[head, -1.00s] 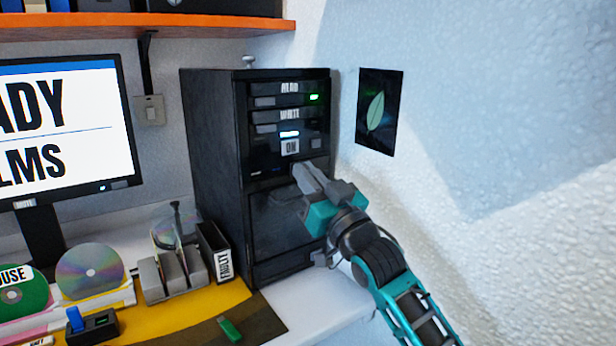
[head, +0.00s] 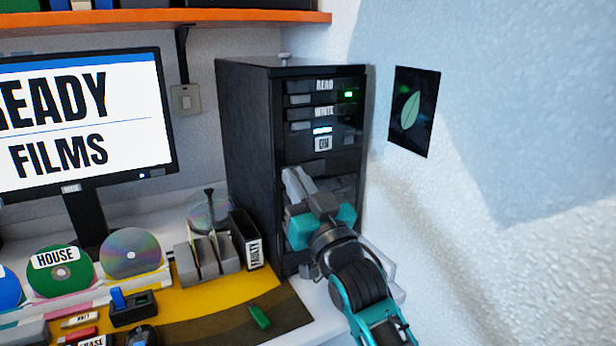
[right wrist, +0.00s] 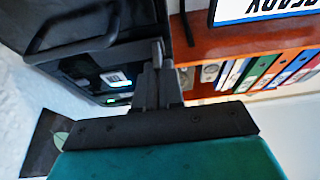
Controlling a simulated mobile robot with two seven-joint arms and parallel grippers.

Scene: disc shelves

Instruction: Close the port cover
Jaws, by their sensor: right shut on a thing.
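The black computer tower (head: 245,140) stands on the desk against the wall, with lit drives on its upper front. My right gripper (head: 292,182) is at the left side of the tower's lower front, just below the ON label. Its fingers are shut on a thin dark edge, apparently part of the port cover (right wrist: 85,20); in the right wrist view the right gripper (right wrist: 157,55) points along this dark panel. My gripper and forearm hide much of the lower front, so I cannot tell how far the cover stands open. My left gripper is out of view.
A monitor (head: 85,125), standing discs (head: 130,252), a grey rack (head: 195,265) and a FAULTY box (head: 245,240) are left of the tower. A green stick (head: 259,316) lies on the mat. The wall with a leaf picture (head: 413,112) is close on the right.

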